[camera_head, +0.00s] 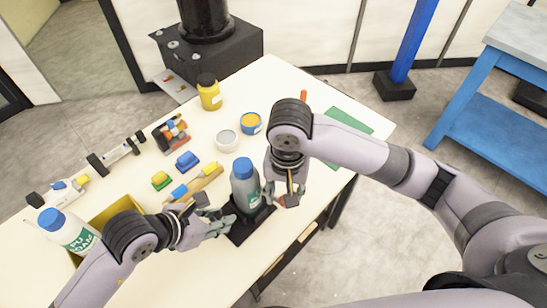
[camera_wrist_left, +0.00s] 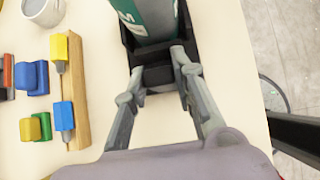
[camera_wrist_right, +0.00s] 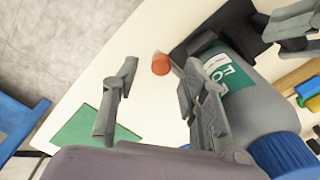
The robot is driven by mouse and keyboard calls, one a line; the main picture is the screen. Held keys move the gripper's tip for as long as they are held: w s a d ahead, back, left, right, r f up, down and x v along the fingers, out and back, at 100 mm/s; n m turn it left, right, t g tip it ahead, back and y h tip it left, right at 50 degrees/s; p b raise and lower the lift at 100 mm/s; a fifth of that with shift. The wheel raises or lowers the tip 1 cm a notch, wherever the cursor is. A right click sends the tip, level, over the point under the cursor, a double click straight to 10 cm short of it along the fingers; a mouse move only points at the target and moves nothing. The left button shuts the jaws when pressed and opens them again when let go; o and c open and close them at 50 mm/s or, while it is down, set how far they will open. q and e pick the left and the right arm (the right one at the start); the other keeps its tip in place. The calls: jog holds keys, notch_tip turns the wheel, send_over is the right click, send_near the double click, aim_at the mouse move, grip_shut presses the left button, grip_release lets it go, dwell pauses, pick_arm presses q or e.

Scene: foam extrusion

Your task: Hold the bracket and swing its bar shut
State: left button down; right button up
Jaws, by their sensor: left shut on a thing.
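A grey bottle with a blue cap (camera_head: 243,170) stands upright in a black bracket (camera_head: 238,232) near the table's front edge. My left gripper (camera_head: 232,222) is shut on the bracket's near side. In the left wrist view, its fingers (camera_wrist_left: 158,75) lie on either side of a black block (camera_wrist_left: 157,76) below the bottle. My right gripper (camera_head: 282,200) is to the right of the bottle, pointing down. In the right wrist view, its fingers (camera_wrist_right: 155,80) are spread, with a red-orange round piece (camera_wrist_right: 160,63) between them. I cannot make out the bar clearly.
The table (camera_head: 290,80) holds a yellow bin (camera_head: 98,216), a second blue-capped bottle (camera_head: 68,230), a wooden strip (camera_head: 204,180) with coloured blocks, and several small items. A green mat (camera_head: 348,124) lies right. Floor lies beyond the front edge.

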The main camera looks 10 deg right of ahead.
pick_arm(q)
jog(key=shift+a+f, duration=0.1)
jog(key=shift+f, duration=0.05)
pick_arm(e)
notch_tip(320, 180, up, 10)
jog(key=shift+s, duration=0.1)
dwell(0.5)
pick_arm(q)
jog(key=c, duration=1.2)
grip_release()
jog(key=shift+w, duration=0.1)
jog(key=shift+c, duration=0.2)
jog(key=v, duration=0.7)
jog(key=shift+r, duration=0.3)
